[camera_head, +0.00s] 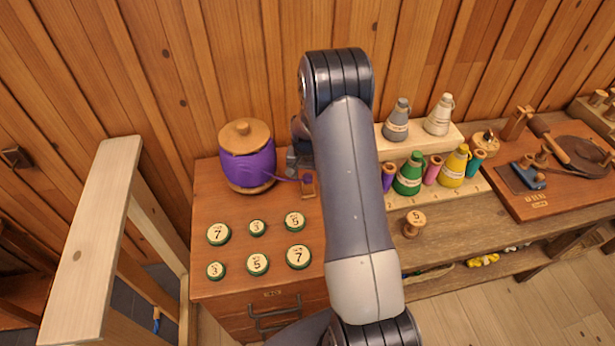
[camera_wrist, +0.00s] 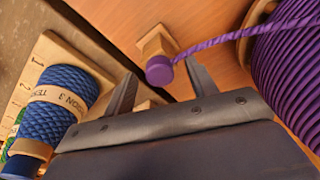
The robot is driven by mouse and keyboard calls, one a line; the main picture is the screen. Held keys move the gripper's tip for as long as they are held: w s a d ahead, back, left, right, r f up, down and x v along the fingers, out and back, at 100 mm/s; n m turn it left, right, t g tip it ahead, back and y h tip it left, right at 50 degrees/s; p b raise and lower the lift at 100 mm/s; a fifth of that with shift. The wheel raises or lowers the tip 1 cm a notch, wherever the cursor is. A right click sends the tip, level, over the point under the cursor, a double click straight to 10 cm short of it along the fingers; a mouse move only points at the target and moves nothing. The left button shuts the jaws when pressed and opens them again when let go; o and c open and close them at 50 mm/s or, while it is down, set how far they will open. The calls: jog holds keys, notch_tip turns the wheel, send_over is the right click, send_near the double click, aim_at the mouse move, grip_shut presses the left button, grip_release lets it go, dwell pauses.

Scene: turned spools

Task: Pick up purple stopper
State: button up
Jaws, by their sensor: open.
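The purple stopper (camera_wrist: 159,70) is a small round purple cap at the end of a purple cord, by a small wooden block (camera_wrist: 154,42). In the head view the stopper (camera_head: 307,179) shows just left of my arm, with the cord running left to the large purple spool (camera_head: 247,165). In the wrist view this spool (camera_wrist: 290,75) fills the right edge. My gripper (camera_wrist: 160,68) is open, its two fingers apart on either side of the stopper in the picture. Whether they touch it cannot be told. In the head view my arm hides most of the gripper.
Several green-rimmed numbered discs (camera_head: 257,264) lie on the cabinet top in front of the purple spool. A rack (camera_head: 465,189) of colored cones and spools stands right of my arm. A blue spool (camera_wrist: 62,95) is close to my gripper's left. A wooden wall rises behind.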

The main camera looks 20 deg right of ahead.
jog(key=shift+f, duration=0.1)
jog(key=c, duration=1)
jog(key=shift+c, duration=0.2)
